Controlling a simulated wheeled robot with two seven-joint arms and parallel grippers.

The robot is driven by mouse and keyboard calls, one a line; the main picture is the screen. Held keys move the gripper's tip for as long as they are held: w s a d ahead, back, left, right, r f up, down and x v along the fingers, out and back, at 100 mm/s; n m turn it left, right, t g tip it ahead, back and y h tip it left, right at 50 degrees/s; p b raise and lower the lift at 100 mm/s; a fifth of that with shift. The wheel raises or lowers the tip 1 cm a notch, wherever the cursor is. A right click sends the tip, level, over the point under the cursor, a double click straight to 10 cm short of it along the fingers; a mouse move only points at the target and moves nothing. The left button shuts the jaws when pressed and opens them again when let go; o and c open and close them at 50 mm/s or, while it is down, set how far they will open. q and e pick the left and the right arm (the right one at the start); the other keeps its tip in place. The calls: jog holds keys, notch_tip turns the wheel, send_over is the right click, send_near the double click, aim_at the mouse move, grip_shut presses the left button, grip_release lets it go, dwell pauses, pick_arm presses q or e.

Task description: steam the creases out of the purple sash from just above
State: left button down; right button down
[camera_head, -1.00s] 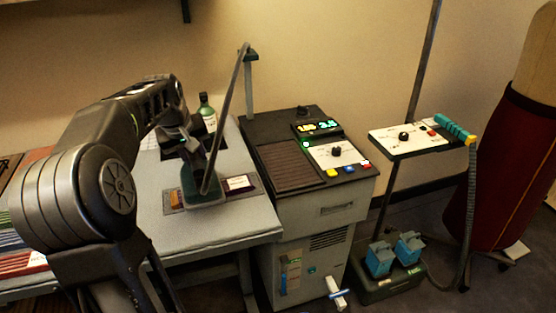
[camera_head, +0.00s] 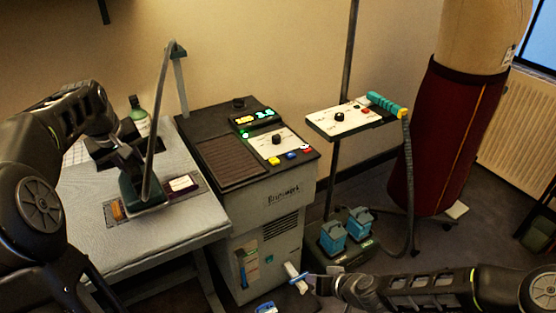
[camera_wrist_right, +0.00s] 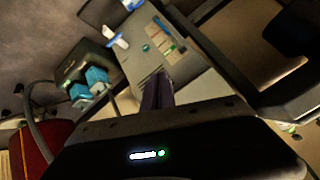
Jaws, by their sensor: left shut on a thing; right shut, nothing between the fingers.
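The tool sits low over the grey table at the left. A teal-handled steamer head (camera_head: 386,103) rests on a stand panel at the right, with a ribbed hose hanging from it. My right gripper (camera_head: 322,284) is shut and empty, low in front of the machine cabinet. Its dark fingers (camera_wrist_right: 157,92) show close together in the right wrist view.
The dark machine (camera_head: 232,165) with lit display stands between table (camera_head: 160,238) and stand. A white-and-blue fitting (camera_head: 296,278) juts from its lower front, close to my right gripper. Blue boxes (camera_head: 345,229) sit below the stand. A form in dark red cloth (camera_head: 450,140) stands right.

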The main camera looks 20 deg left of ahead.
jog(key=w+a+r+n+t+y, duration=0.1)
jog(key=w+a+r, duration=0.3)
jog(key=r, duration=0.4)
jog(key=w+a+r+n+t+y, duration=0.2)
jog(key=w+a+r, duration=0.3)
jog(key=w+r, duration=0.2)
jog(key=w+a+r+n+t+y, duration=0.1)
jog(key=w+a+r, duration=0.3)
jog(key=r, duration=0.7)
jog(key=shift+w+a+n+y, duration=0.2)
jog(key=shift+w+n+y, duration=0.15)
jog(key=shift+w, duration=0.55)
send_over(278, 168)
jog(key=f, duration=0.1)
jog(key=d+f, duration=0.1)
jog(key=shift+f, duration=0.4)
jog(key=shift+a, duration=0.3)
jog(key=shift+w+a+r, duration=0.1)
jog(key=shift+a+r, duration=0.1)
jog(key=shift+a, duration=0.15)
notch_tip(278, 168, down, 4)
jog(key=shift+d+r, duration=0.1)
jog(key=shift+r, duration=0.05)
